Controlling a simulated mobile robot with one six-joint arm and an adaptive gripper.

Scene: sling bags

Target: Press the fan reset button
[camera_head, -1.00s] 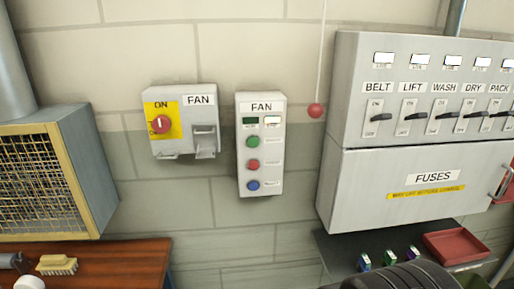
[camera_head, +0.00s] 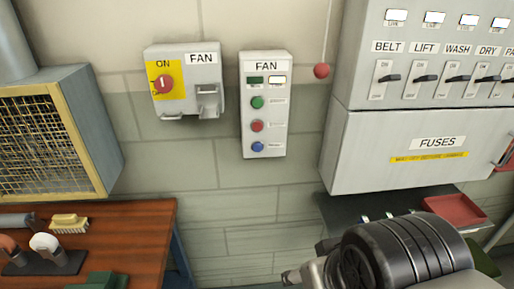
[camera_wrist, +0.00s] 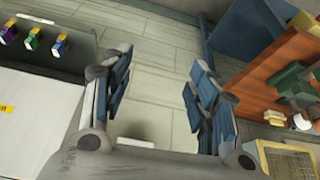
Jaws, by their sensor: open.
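The grey fan control box (camera_head: 264,110) hangs on the wall in the head view. It has a green button (camera_head: 257,102), a red button (camera_head: 257,125) and, lowest, a blue button (camera_head: 257,147). The small labels beside them are too blurred to read surely. Two small windows sit under its FAN sign, the right one lit.
A FAN switch box (camera_head: 184,82) with a red knob hangs left of the control box. A red ball (camera_head: 321,71) hangs on a cord to its right. The fuse cabinet (camera_head: 415,150) stands further right. A wooden bench (camera_head: 130,235) is lower left. The wall before the box looks clear.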

